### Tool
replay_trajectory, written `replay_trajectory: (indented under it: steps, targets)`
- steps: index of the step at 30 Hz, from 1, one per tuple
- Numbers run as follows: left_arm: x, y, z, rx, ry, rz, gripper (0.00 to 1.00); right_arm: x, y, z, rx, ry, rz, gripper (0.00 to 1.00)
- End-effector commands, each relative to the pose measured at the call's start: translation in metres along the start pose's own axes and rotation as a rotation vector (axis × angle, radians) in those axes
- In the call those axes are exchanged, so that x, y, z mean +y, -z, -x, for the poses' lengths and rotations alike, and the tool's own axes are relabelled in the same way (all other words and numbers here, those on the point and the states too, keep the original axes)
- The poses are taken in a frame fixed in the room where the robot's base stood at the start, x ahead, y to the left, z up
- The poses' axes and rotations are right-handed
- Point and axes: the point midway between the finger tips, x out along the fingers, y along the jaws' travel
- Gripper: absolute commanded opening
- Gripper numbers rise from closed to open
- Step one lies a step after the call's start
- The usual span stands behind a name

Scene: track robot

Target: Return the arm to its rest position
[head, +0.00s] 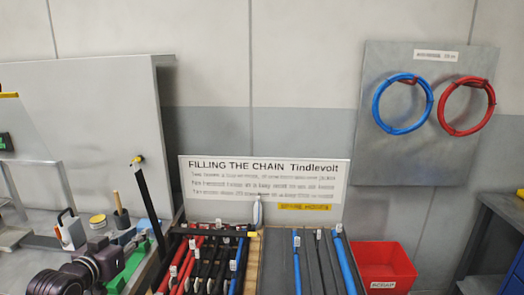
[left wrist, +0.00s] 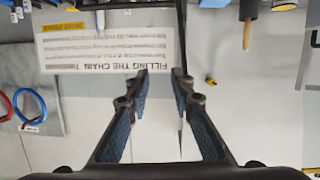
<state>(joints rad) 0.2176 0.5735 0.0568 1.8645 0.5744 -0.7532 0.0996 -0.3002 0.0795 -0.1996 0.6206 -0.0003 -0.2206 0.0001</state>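My left gripper (left wrist: 160,72) is open and empty in the left wrist view, with bare grey wall and part of the sign behind the gap between its fingertips. In the head view my left arm comes in low at the lower left, in front of the bench. I cannot make out its fingers clearly there. My right arm and gripper are in neither view.
A dark strip with a yellow tip (head: 152,205) leans up beside the sign (head: 265,183). Trays of red, black and blue lengths (head: 205,262) lie below. A red bin (head: 384,268) stands right. Blue (head: 377,112) and red (head: 441,112) coils hang on a panel.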

Motion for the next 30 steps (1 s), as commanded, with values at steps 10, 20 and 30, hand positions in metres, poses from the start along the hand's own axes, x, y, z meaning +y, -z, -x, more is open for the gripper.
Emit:
replay_trajectory:
  steps: [10, 20, 30]
  targets:
    - [0.110, -0.227, 0.099, -0.494, -0.047, -0.111, 0.22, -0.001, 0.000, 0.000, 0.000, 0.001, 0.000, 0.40]
    - [0.155, -0.321, 0.222, -0.817, -0.034, -0.138, 0.22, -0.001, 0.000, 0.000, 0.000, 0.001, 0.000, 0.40]
    - [0.170, -0.363, 0.298, -1.013, -0.006, -0.128, 0.22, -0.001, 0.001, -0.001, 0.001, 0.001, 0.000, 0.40]
